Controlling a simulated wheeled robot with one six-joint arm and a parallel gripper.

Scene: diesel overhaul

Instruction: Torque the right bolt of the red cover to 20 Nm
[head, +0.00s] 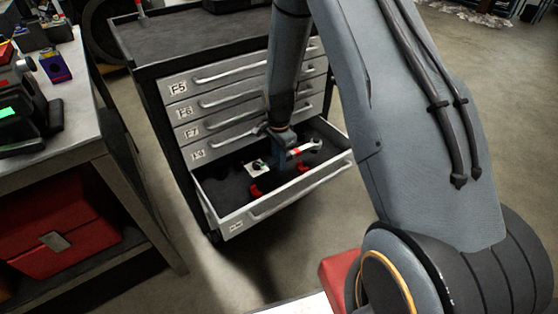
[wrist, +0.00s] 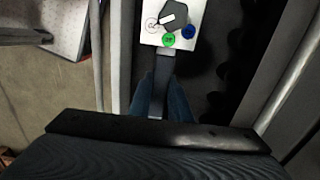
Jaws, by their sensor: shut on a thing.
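My gripper (head: 281,160) is down at the open lower drawer, shut on a dark bar-shaped tool that looks like a torque wrench. The tool's pale end with a red band (head: 298,150) sticks out to the right. A white plate with a dial (head: 258,168) shows on the other side. In the wrist view, the dark bar (wrist: 158,70) runs between my fingers up to the white plate (wrist: 153,38), which has a black knob, a green button and a blue button. I cannot clearly make out the red cover or its right bolt; a small red piece (head: 6,52) shows on the workbench.
The open drawer (head: 285,203) has a dark lining and red supports (head: 256,191). Closed drawers with bar handles (head: 225,103) are above it. A workbench (head: 75,125) with dark machine parts stands left, with a red case (head: 60,230) below. Grey floor lies between.

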